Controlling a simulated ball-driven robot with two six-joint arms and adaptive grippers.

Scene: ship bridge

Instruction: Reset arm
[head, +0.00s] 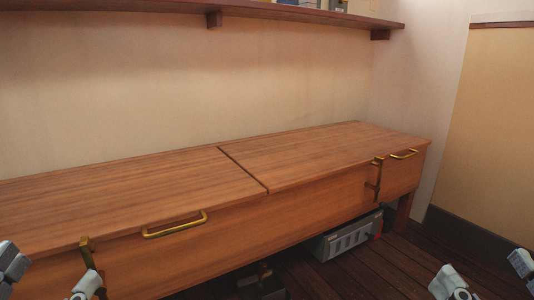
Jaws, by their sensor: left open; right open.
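My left gripper (54,270) shows at the bottom left corner, its two light grey fingers spread apart with nothing between them. It appears in front of the left end of the wooden bench. My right gripper (483,270) shows at the bottom right corner, also with fingers spread and empty, in front of the dark floor. Only the fingers of both grippers are in view; the rest is cut off by the frame edge.
A long wooden bench (330,150) with closed lids and brass handles (176,225) runs along the wall. A grey box (345,238) sits under it. A wooden shelf (150,10) hangs above. The bench top is bare, and dark plank floor (385,268) shows in front.

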